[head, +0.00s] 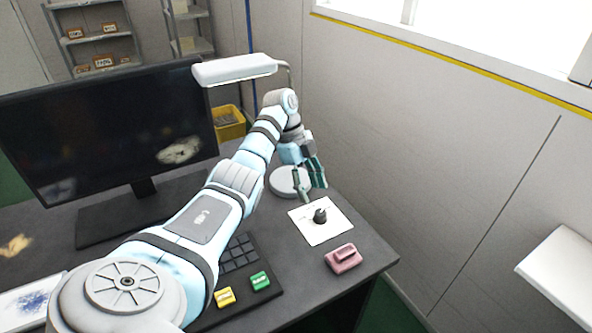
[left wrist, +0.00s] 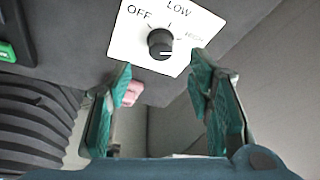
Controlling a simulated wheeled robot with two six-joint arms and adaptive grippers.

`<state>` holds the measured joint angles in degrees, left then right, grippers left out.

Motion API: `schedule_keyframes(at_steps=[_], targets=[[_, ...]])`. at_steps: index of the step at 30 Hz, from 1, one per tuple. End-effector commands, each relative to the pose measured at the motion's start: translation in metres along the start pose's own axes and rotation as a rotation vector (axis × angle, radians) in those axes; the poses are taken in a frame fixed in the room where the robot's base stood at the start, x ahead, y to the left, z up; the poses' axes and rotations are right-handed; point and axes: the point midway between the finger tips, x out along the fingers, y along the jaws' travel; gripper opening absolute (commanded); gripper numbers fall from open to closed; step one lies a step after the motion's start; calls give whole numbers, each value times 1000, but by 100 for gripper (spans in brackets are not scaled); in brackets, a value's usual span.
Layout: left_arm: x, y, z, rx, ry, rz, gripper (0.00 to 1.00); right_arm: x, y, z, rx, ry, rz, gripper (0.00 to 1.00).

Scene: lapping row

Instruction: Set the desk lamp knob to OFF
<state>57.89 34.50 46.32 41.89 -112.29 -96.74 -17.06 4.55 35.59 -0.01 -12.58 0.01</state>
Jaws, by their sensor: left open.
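In the left wrist view the knob (left wrist: 160,42) shows beside the labels OFF, LOW and a blurred third one. A white mark on the knob lies on its lower right, away from OFF. My left gripper (head: 313,188) is open and empty, close to the knob and apart from it. The knob appears just beyond the two green fingertips (left wrist: 161,68). My right gripper is out of view.
A pink block-like object (head: 343,258) sits in front of the plate. A keypad (head: 238,254) with yellow (head: 224,297) and green (head: 260,281) blocks lies left of it. The monitor (head: 110,135) stands at the left. A wall rises beyond the desk's right edge.

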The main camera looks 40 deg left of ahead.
Motion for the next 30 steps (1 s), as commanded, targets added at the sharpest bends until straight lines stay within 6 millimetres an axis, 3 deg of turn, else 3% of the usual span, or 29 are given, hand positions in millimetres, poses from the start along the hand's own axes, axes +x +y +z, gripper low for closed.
schedule_keyframes(at_steps=[9,18,20,27,30], targets=[[62,2,2,-1,1,2,47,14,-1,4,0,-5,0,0],[70,2,2,-3,1,0,47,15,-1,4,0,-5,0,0],[70,2,2,-3,1,0,41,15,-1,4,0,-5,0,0],[70,2,2,-3,1,0,2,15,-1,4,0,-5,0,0],[69,2,3,-4,1,-1,0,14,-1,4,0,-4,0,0]])
